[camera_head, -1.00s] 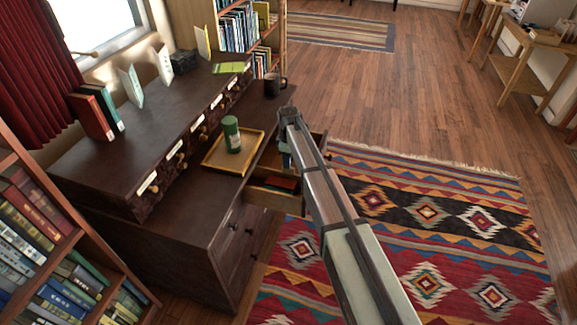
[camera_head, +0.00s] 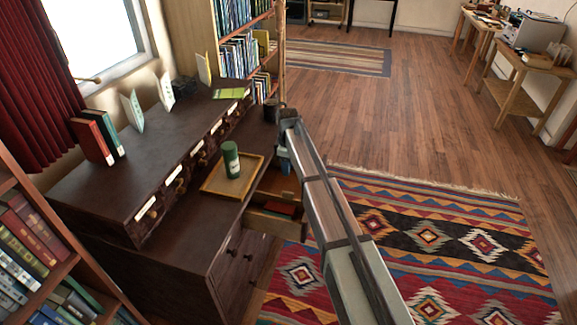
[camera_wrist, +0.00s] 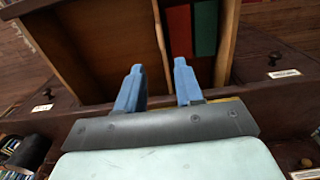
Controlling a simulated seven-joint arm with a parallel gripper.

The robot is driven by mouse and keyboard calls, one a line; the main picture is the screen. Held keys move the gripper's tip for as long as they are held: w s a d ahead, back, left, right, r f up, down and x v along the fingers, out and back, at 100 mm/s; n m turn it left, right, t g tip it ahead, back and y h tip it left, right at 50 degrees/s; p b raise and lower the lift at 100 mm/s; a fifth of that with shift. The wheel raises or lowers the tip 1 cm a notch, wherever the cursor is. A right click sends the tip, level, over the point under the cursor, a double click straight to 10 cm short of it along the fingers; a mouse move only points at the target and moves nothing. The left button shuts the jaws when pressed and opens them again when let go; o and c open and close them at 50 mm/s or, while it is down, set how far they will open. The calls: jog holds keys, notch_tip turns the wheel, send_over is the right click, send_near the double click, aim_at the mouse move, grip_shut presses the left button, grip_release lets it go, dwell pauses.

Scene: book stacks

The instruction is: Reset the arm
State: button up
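My gripper (camera_head: 284,162) hangs beside the front of the dark wooden desk, over an open drawer (camera_head: 272,222). In the wrist view its two blue fingers (camera_wrist: 160,68) stand apart with nothing between them. The wrist view also looks into the open drawer (camera_wrist: 90,45), which has a thin wooden divider. A red book (camera_wrist: 180,30) and a green book (camera_wrist: 205,27) lie in one compartment; the part of the other that shows is bare. My arm hides part of the drawer in the head view.
On the desk, a green can (camera_head: 231,160) stands on a yellow-rimmed tray (camera_head: 214,190), with a dark mug (camera_head: 271,112) farther back. Upright books (camera_head: 98,138) stand on the desk's raised top. A bookshelf (camera_head: 35,245) is at lower left. The patterned rug (camera_head: 440,235) is clear.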

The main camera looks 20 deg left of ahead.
jog(key=s+d+f+m, duration=0.2)
jog(key=d+f+m, duration=0.15)
jog(key=d, duration=0.45)
jog(key=s+d+f+m, duration=0.2)
jog(key=s+d+f, duration=0.15)
jog(key=d, duration=0.45)
jog(key=s+d+f+m, duration=0.35)
jog(key=s+d, duration=0.25)
jog(key=d, duration=0.3)
jog(key=s+d+f+m, duration=0.3)
jog(key=s+d+m, duration=0.2)
jog(key=s+d, duration=0.25)
jog(key=s+d+f+m, duration=0.4)
jog(key=s+d, duration=0.1)
jog(key=d, duration=0.4)
jog(key=s+f+g, duration=0.3)
jog(key=s+f, duration=0.7)
jog(key=s, duration=0.5)
jog(key=s+f+g, duration=0.3)
jog(key=s+f, duration=0.7)
jog(key=s, duration=0.5)
jog(key=shift+s+d+f+g, duration=0.2)
jog(key=shift+d+g, duration=0.2)
jog(key=shift+d, duration=0.05)
jog(key=shift+o, duration=0.4)
